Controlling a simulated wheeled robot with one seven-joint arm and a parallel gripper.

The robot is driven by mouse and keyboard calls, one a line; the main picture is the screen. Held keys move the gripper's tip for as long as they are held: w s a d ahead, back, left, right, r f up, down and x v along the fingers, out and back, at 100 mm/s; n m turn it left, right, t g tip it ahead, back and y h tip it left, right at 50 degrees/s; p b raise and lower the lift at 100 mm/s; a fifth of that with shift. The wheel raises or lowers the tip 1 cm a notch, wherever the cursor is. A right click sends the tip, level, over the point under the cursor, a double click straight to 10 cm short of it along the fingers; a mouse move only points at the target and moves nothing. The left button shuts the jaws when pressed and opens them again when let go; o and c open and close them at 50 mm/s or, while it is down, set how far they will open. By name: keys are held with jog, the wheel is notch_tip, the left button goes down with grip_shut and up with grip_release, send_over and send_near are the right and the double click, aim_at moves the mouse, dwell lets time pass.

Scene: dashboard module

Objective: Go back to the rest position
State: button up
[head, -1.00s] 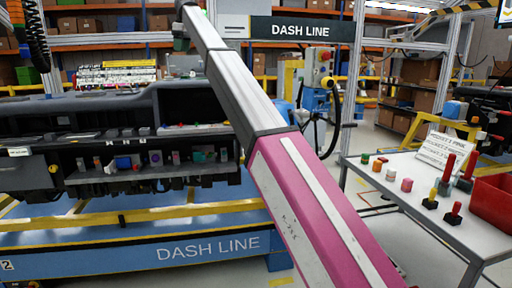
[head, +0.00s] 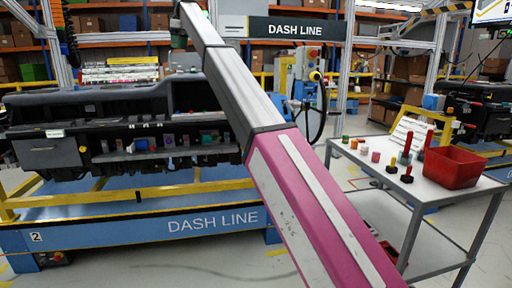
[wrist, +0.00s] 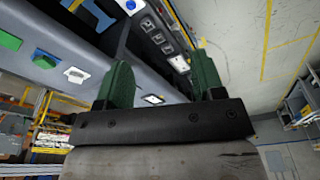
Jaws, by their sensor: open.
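My gripper (wrist: 158,82) shows in the wrist view with two green fingers spread apart. It is open, and nothing shows between the fingers. My pink and grey arm crosses the middle of the head view and rises toward the top left; in that view the gripper cannot be made out clearly. The dark dashboard module (head: 50,118) stands on the left in the head view. In the wrist view the dashboard (wrist: 60,50) appears tilted, beyond the fingers.
A blue and yellow base marked DASH LINE (head: 140,230) carries the dashboard. A grey table (head: 455,205) stands at the right with a red bin (head: 453,168), several small coloured parts and upright red-handled tools. Bare floor (head: 190,268) shows in front of the base.

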jog(key=s+d+f+m, duration=0.2)
jog(key=d+f, duration=0.7)
jog(key=f, duration=0.7)
jog(key=s+d+f+m, duration=0.1)
jog(key=d+f+m, duration=0.2)
jog(key=d+f, duration=0.95)
jog(key=s+d+f+m, duration=0.2)
jog(key=d+f, duration=0.3)
jog(key=f, duration=1.4)
jog(key=s+d+f+m+h, duration=0.1)
jog(key=s+d+f+m, duration=0.3)
jog(key=s+d+f, duration=0.9)
jog(key=s+d+f+m, duration=0.5)
jog(key=s+d+f, duration=0.8)
jog(key=s+f, duration=0.5)
jog(key=shift+s+f+h, duration=0.4)
jog(key=shift+s, duration=0.6)
